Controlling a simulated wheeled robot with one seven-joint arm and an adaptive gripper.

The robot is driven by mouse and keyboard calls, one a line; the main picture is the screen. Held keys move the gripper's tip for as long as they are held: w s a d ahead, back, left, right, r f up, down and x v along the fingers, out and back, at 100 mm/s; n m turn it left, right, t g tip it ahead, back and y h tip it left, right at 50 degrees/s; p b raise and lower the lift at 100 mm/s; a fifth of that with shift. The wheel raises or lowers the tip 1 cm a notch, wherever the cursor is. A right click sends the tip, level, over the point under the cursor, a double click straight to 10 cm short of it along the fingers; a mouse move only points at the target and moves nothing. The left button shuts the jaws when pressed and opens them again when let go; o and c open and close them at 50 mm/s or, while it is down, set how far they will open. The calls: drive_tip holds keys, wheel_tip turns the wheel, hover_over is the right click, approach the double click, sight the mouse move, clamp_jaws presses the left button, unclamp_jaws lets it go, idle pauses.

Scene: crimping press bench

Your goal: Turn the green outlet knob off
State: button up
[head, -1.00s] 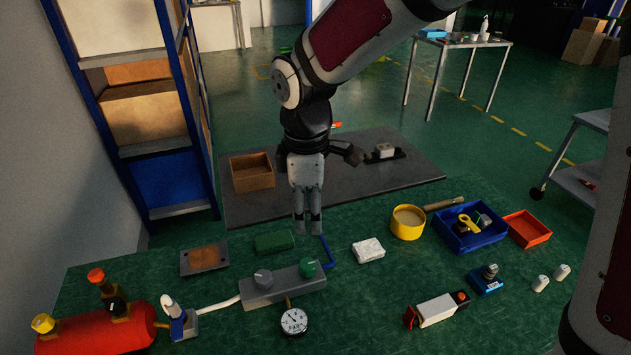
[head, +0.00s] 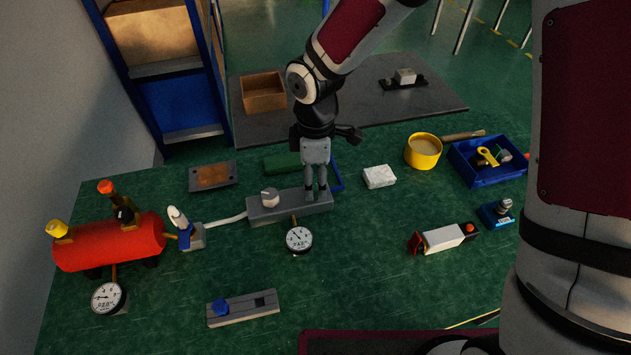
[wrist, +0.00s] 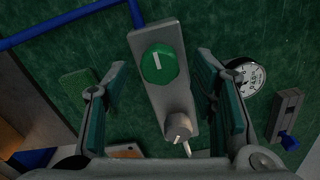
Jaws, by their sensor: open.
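The green outlet knob (wrist: 158,64) sits on a grey regulator block (wrist: 173,99), with a white mark on its top. In the wrist view it lies between and beyond my open gripper fingers (wrist: 167,90), apart from both. In the head view my gripper (head: 316,196) points down over the right end of the grey block (head: 290,206) and hides the green knob. A grey knob (head: 270,196) stands on the left end of the block; it also shows in the wrist view (wrist: 178,128).
A round gauge (head: 299,239) hangs off the block's front. A red tank (head: 108,243) and a blue-handled valve (head: 186,231) stand to the left. A white block (head: 379,177) and yellow cup (head: 423,151) are to the right. A grey box with a blue knob (head: 243,307) lies in front.

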drive_tip(key=shift+f, duration=0.95)
drive_tip(key=c, duration=1.1)
drive_tip(key=shift+c, duration=0.2)
